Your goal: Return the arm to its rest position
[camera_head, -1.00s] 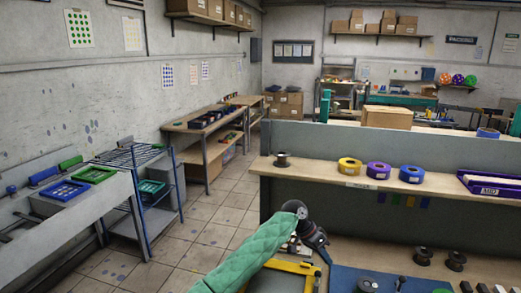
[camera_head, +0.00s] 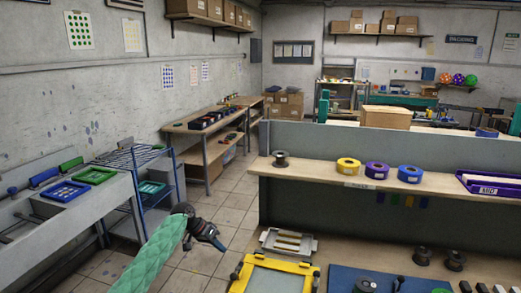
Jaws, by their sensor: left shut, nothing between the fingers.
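My left arm, in a green quilted sleeve, comes in from the bottom left in the head view. Its dark gripper (camera_head: 218,244) is shut and empty, over the tiled floor to the left of the workbench. It is apart from the yellow frame (camera_head: 276,272) on the bench. My right gripper is not in view.
The workbench holds a light tray (camera_head: 288,242), a blue mat (camera_head: 350,278) and black spools (camera_head: 423,256). Tape rolls (camera_head: 378,171) stand on the shelf above. A blue wire rack (camera_head: 140,160) and a grey counter (camera_head: 60,225) are at left. The floor between (camera_head: 235,195) is clear.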

